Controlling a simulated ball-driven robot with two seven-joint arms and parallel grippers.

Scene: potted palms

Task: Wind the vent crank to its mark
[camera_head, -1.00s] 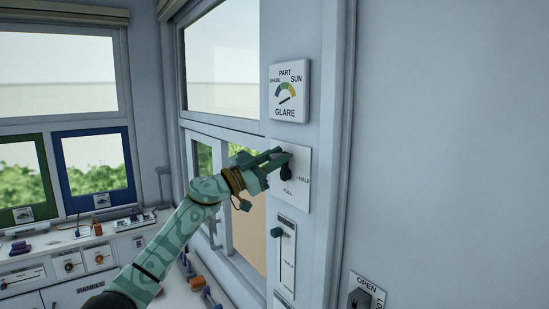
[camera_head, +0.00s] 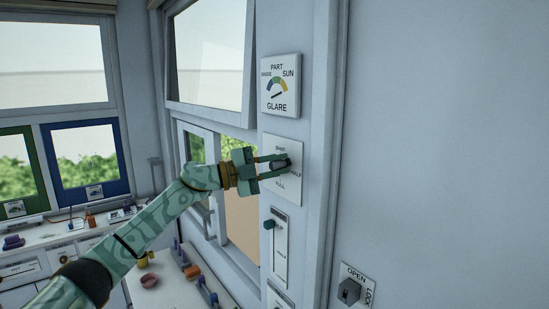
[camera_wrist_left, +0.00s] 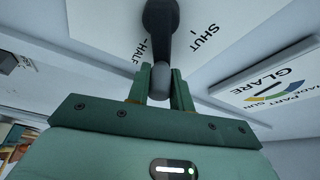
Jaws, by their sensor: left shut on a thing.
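The vent crank (camera_head: 279,165) is a dark handle on a white plate (camera_head: 283,190) on the wall, lettered SHUT, HALF and FULL. My left gripper (camera_head: 288,166) reaches it from the left, its green fingers on either side of the handle. In the left wrist view the crank's dark arm (camera_wrist_left: 160,35) runs from its hub down to a grey knob (camera_wrist_left: 160,82). The gripper (camera_wrist_left: 160,88) is shut on that knob there. The plate's HALF and SHUT letters show beside the arm; FULL is out of that view. My right gripper is not in view.
The GLARE dial (camera_head: 281,85) is above the crank plate and a slider plate (camera_head: 280,250) below it. An OPEN/LOCK switch (camera_head: 349,291) is lower right. A window (camera_head: 210,55) and a counter with small objects (camera_head: 150,281) lie left.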

